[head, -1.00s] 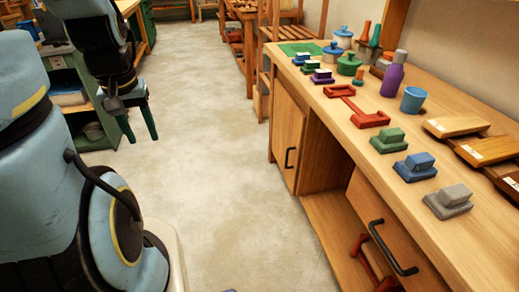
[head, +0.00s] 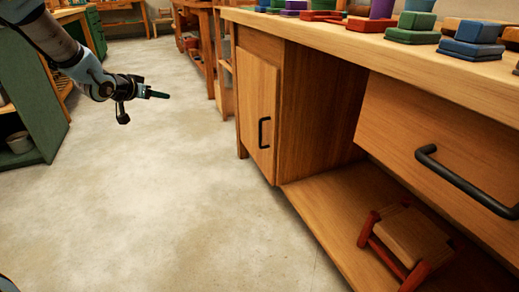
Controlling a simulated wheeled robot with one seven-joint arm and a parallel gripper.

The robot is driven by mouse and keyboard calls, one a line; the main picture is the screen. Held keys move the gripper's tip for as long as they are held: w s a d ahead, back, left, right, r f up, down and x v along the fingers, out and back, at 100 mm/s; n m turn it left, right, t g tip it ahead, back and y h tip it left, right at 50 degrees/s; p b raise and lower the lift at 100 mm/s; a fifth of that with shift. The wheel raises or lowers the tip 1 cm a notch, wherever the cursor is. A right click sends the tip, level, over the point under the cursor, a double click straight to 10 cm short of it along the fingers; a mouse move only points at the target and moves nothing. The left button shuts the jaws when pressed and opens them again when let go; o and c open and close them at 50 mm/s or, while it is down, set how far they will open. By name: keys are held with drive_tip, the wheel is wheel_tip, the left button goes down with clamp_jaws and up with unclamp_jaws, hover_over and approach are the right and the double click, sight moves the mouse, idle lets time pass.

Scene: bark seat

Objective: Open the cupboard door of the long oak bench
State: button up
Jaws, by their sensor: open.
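The long oak bench (head: 320,32) runs along the right side of the head view. Its cupboard door (head: 257,95) is at the far left end of the bench front and looks shut. A black vertical bar handle (head: 263,132) sits near the door's right edge. My gripper (head: 158,94) is in the air to the left of the door, apart from it and empty. Its fingers point right, toward the bench; seen side-on, the gap between them is hard to make out.
A drawer front (head: 440,140) with a black handle (head: 460,180) is at right. Coloured blocks (head: 470,35) line the bench top. A green cabinet (head: 28,100) is at left. The floor between (head: 150,200) is clear.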

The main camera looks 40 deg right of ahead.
drive_tip(key=s+d+f+m+g+h+b, duration=0.4)
drive_tip(key=s+d+f+g+b, duration=0.15)
drive_tip(key=d+f+b, duration=0.4)
drive_tip(key=s+d+f+m+g+h+b, duration=0.35)
drive_tip(key=s+d+f+b, duration=0.45)
drive_tip(key=d, duration=0.3)
drive_tip(key=shift+g, duration=0.3)
drive_tip(key=shift+s+d+f+b, duration=0.15)
drive_tip(key=shift+d+b, duration=0.6)
drive_tip(key=shift+d, duration=0.95)
drive_tip(key=shift+s+d+f+b, duration=0.1)
drive_tip(key=shift+s+d+b, duration=0.4)
drive_tip(key=shift+d, duration=1.25)
drive_tip(key=shift+d+f+b, duration=0.1)
drive_tip(key=shift+d+b, duration=0.85)
drive_tip(key=shift+d, duration=0.75)
drive_tip(key=shift+c, duration=0.4)
clamp_jaws()
